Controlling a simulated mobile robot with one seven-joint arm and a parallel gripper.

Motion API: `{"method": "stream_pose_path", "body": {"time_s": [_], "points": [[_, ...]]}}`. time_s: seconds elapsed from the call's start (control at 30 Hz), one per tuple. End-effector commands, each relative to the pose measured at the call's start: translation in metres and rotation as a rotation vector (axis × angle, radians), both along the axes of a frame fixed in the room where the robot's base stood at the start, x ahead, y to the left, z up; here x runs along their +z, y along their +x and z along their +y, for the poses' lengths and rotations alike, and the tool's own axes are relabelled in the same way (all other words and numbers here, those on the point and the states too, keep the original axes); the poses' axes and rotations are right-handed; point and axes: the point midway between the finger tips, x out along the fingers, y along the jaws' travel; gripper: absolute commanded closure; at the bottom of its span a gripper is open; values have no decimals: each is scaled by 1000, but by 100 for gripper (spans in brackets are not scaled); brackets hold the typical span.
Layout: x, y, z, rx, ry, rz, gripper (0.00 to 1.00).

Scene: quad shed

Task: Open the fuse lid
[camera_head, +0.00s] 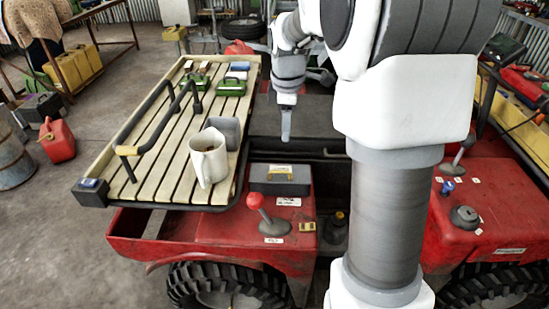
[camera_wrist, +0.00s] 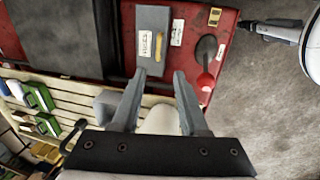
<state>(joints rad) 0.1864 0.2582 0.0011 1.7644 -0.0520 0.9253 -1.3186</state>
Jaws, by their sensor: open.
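The fuse lid (camera_head: 281,174) is a grey rectangular cover on the red body, just behind the red-knobbed lever. It looks shut. In the wrist view the grey fuse lid (camera_wrist: 152,20) lies beyond the fingertips, with a white label and a yellow strip on it. My gripper (camera_wrist: 160,74) is open and empty, its two fingers apart and short of the lid in that view. In the head view my gripper (camera_head: 286,137) points down above and behind the lid, apart from it; one finger hides the other.
A red-knobbed lever (camera_head: 262,210) stands close in front of the lid. A slatted rack (camera_head: 135,160) to the left carries a cream jug (camera_head: 208,158), a grey container and green boxes. A black rail runs along the rack. My arm covers the middle right.

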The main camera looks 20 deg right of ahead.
Motion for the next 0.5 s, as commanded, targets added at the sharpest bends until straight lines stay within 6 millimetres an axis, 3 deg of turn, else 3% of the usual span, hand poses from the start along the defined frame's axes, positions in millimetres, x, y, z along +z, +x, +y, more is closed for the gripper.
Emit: {"method": "stream_pose_path", "body": {"time_s": [0.27, 0.5], "points": [[-20, 4, -2, 10, -2, 6, 56], [-68, 12, -6, 9, -1, 8, 56]]}}
